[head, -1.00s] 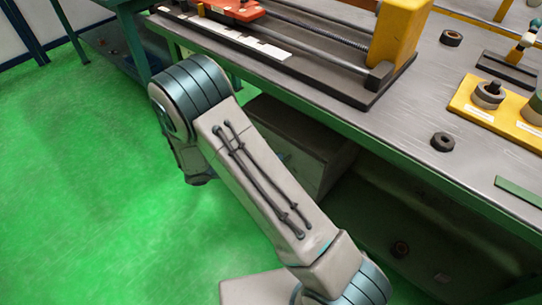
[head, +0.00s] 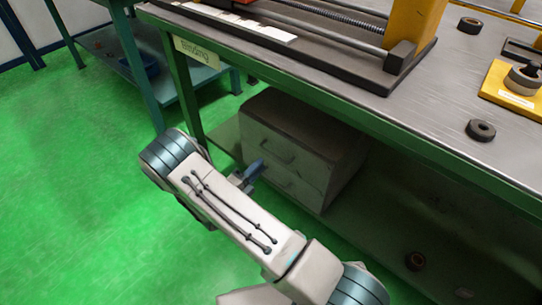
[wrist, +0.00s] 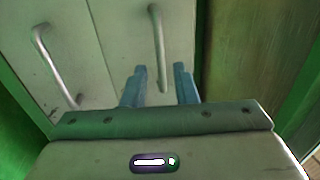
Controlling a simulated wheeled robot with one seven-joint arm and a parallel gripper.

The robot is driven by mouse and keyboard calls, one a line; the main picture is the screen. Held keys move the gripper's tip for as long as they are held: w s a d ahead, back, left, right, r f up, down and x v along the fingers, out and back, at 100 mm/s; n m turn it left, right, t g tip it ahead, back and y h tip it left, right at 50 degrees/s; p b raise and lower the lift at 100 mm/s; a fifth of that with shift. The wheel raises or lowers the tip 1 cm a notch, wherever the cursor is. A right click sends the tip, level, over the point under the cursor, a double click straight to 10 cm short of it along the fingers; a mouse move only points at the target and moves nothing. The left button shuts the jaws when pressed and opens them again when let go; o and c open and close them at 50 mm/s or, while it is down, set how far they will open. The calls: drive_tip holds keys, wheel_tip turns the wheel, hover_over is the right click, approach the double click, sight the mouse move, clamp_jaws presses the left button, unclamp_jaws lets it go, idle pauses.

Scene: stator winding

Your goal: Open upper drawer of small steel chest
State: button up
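The small steel chest (head: 345,160) stands on the shelf under the bench in the head view. Its front has an upper drawer handle (head: 277,152) and a lower handle (head: 284,180). My gripper (head: 257,166) is close in front of the chest's left part. In the wrist view the chest front is turned sideways, with one handle (wrist: 52,62) at left and another handle (wrist: 157,40) ahead of the fingers. My gripper (wrist: 160,86) is open there, and the near end of that handle shows between its blue fingers. I cannot tell whether they touch it. Both drawers look shut.
The bench top (head: 440,110) overhangs the chest, with a green front edge above my arm. Green floor (head: 75,190) is free at left.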

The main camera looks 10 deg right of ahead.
sight(272, 154)
drive_tip(key=b+x, duration=0.1)
drive_tip(key=x, duration=0.6)
drive_tip(key=shift+w, duration=0.1)
clamp_jaws()
